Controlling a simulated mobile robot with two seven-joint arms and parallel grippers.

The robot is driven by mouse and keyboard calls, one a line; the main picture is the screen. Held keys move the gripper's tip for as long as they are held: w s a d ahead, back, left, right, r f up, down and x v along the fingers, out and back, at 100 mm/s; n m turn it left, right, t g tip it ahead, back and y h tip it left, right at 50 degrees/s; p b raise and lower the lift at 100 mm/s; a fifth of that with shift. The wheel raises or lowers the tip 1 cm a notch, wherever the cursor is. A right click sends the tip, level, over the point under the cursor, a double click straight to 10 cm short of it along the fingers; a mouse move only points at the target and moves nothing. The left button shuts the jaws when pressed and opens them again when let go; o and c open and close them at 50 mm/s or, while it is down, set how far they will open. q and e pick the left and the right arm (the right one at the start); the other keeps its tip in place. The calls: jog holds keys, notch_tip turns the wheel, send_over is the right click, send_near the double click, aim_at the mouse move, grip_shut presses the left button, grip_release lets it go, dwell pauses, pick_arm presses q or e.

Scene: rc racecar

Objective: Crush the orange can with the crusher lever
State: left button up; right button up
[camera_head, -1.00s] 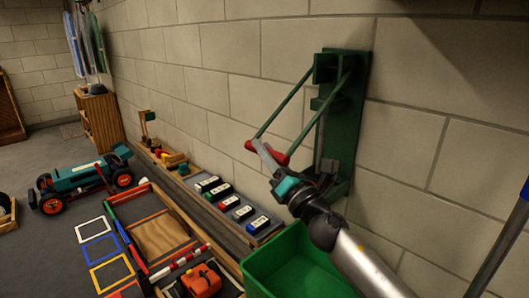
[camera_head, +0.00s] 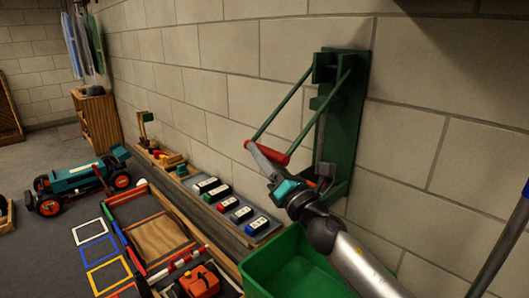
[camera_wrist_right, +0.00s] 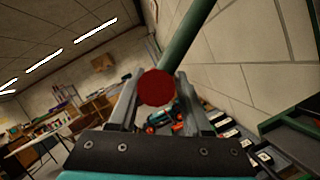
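The green can crusher (camera_head: 343,120) is mounted upright on the block wall. Its lever, two green rods with a red crossbar handle (camera_head: 275,154), slants down to the left. My right gripper (camera_head: 262,157) is at the handle, with its fingers on either side of it. In the right wrist view the red handle end (camera_wrist_right: 156,87) fills the gap between the fingers, so the gripper looks shut on it. A small orange patch, apparently the orange can (camera_head: 323,183), shows low in the crusher, mostly hidden behind my right gripper. My left gripper is out of view.
A green bin (camera_head: 270,262) stands below the crusher and my right arm. A tray of several small dark blocks (camera_head: 247,234) runs along the wall. A teal toy racecar (camera_head: 78,182) is on the floor at left, beside coloured frames (camera_head: 108,276).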

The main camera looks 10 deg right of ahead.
jog(key=shift+o, duration=0.5)
jog(key=shift+d+r, duration=0.1)
jog(key=shift+r, duration=0.1)
jog(key=shift+s, duration=0.1)
jog(key=shift+s+d+f, duration=0.15)
jog(key=shift+s+d, duration=0.1)
jog(key=shift+s, duration=0.15)
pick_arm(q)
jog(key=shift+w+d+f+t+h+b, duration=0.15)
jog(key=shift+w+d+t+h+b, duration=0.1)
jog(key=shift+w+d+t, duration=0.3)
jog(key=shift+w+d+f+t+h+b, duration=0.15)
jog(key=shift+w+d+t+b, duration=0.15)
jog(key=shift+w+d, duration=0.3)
pick_arm(e)
jog(key=v, duration=1.4)
jog(key=shift+s, duration=0.1)
